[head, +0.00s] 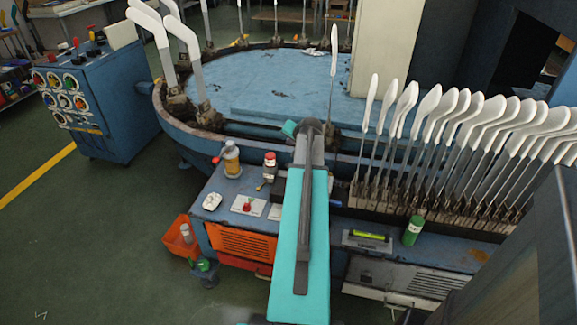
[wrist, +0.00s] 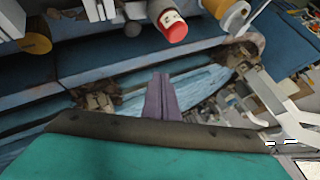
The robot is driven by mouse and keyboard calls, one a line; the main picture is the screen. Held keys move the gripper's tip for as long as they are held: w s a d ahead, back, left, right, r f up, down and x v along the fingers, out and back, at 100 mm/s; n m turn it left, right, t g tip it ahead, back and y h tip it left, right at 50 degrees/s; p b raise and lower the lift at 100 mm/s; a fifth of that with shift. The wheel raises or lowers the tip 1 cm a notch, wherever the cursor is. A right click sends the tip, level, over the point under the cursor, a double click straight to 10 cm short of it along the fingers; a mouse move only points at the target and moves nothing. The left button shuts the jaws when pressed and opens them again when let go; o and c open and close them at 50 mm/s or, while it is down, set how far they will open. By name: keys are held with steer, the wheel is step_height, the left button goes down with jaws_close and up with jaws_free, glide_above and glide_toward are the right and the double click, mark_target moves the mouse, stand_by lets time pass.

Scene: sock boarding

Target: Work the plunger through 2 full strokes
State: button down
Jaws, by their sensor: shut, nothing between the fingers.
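My gripper (wrist: 162,80) is shut and empty in the wrist view, its two fingers together. In the head view my arm covers the fingers, so they cannot be made out. No part is clearly a plunger. A small red-topped white cylinder (head: 269,169) stands on the blue bench just left of my arm; it also shows at the top of the wrist view (wrist: 172,24), apart from my fingers. An amber container (head: 231,160) with a pale top and a small red tip at its side stands left of it. It shows in the wrist view too (wrist: 216,7).
A blue round machine (head: 180,115) with upright white sock forms lies behind. A row of white forms (head: 440,110) stands to the right. A red button (head: 247,206), a green cylinder (head: 413,230) and a level (head: 368,238) are on the bench. A control cabinet (head: 120,100) is at left.

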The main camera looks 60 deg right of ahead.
steer(key=shift+f+b, duration=2.45)
steer(key=shift+f, duration=1.9)
